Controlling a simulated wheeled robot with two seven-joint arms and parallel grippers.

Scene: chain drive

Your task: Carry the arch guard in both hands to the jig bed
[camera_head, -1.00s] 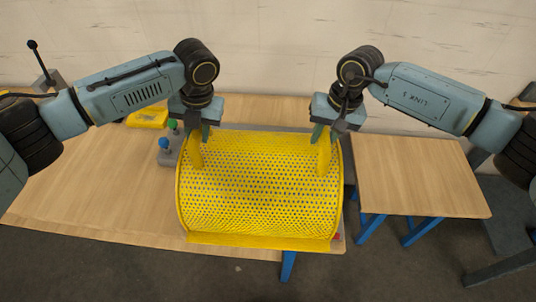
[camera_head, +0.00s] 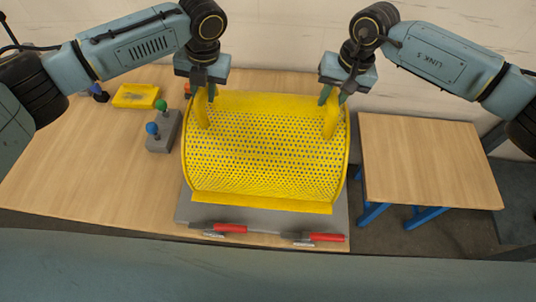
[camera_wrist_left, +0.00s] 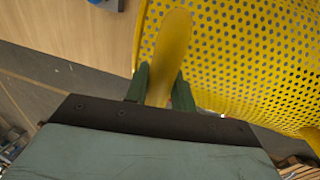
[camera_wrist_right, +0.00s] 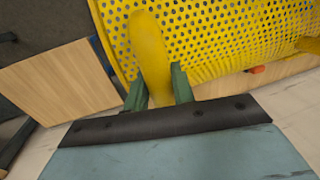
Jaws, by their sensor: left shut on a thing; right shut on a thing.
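The arch guard (camera_head: 265,150) is a yellow perforated half-cylinder with two upright yellow tabs. My left gripper (camera_head: 207,94) is shut on its left tab, which also shows between the fingers in the left wrist view (camera_wrist_left: 172,50). My right gripper (camera_head: 331,97) is shut on its right tab, seen in the right wrist view (camera_wrist_right: 150,50). The guard is level and over the grey jig bed (camera_head: 185,208). The bed's front strip shows and the guard hides the rest. I cannot tell whether the guard touches the bed.
Two red-handled clamps (camera_head: 230,228) (camera_head: 318,237) lie along the bed's front edge. A grey block with blue and green knobs (camera_head: 163,134) stands left of the guard. A yellow box (camera_head: 136,96) is behind it. A bare wooden side table (camera_head: 430,165) is at the right.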

